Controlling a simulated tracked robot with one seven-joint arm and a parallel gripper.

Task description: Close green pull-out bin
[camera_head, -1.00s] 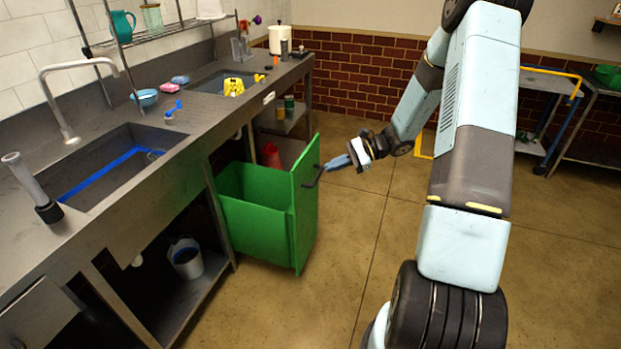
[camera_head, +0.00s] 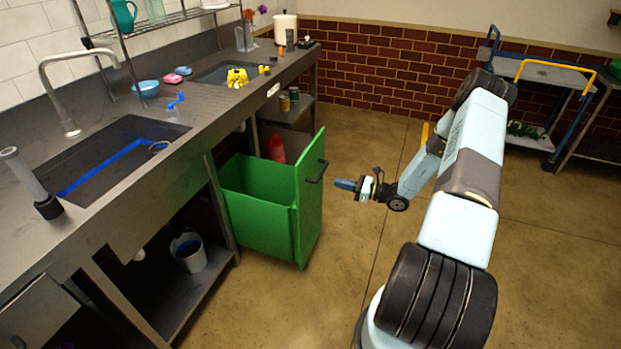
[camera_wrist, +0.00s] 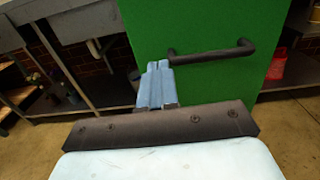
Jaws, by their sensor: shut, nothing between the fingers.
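The green pull-out bin (camera_head: 258,215) stands pulled out from under the sink counter, its top open and its front panel facing right. A dark bar handle (camera_head: 317,172) sticks out from the upper part of that panel. My gripper (camera_head: 338,184) is to the right of the handle, a short gap away, pointing at the panel. In the wrist view the green front panel (camera_wrist: 205,28) fills the upper middle. The handle (camera_wrist: 215,54) lies just beyond and to the right of my blue fingers (camera_wrist: 157,68). The fingers are shut together and empty.
The steel counter (camera_head: 150,185) with two sinks runs along the left above the bin. A white bucket (camera_head: 188,251) sits on the lower shelf left of the bin. A red container (camera_head: 275,149) stands behind the bin. The floor (camera_head: 350,270) in front of the panel is clear.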

